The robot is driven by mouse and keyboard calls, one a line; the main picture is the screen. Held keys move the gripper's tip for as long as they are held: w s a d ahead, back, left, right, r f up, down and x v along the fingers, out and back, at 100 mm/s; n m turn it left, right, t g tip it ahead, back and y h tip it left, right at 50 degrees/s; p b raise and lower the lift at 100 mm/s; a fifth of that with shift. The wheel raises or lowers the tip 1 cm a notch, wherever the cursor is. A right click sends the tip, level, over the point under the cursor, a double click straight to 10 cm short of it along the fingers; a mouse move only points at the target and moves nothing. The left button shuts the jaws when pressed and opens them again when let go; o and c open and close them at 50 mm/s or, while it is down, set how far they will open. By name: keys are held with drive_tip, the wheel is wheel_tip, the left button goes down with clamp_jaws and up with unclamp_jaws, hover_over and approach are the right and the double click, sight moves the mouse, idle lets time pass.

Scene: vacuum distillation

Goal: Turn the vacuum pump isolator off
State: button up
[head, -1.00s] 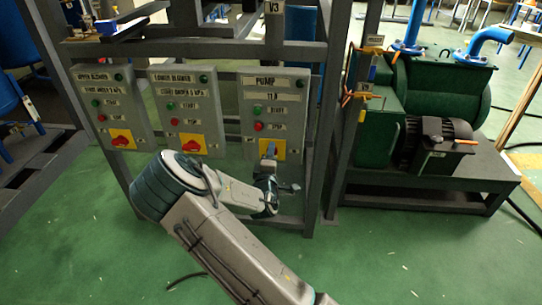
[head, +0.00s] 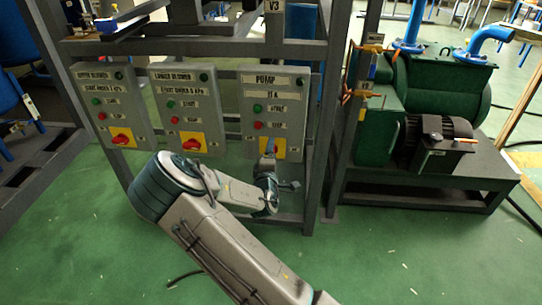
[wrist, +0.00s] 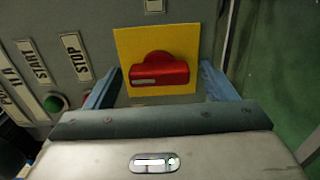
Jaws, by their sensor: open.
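The pump isolator is a red rotary handle (wrist: 158,73) on a yellow plate (wrist: 185,38), low on the grey pump box (head: 290,83). In the wrist view the handle's bar lies across the picture. My gripper (wrist: 158,88) is open, with one blue finger at the left and one at the right of the handle. A gap shows between each finger and the handle's ends; nothing is held. In the head view my gripper (head: 269,147) is in front of the yellow plate (head: 280,150) and hides most of the handle.
The upper blower box (head: 112,85) and lower blower box (head: 187,88), each with a red isolator, hang to the left on the same grey frame. A frame post (head: 331,130) stands just right of the pump box. A green pump with a dark motor (head: 437,140) sits further right.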

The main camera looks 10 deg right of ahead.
drive_tip(key=shift+s, duration=0.1)
drive_tip(key=p+v, duration=0.2)
drive_tip(key=v, duration=1.1)
drive_tip(key=shift+s, duration=0.3)
drive_tip(key=shift+r, duration=0.15)
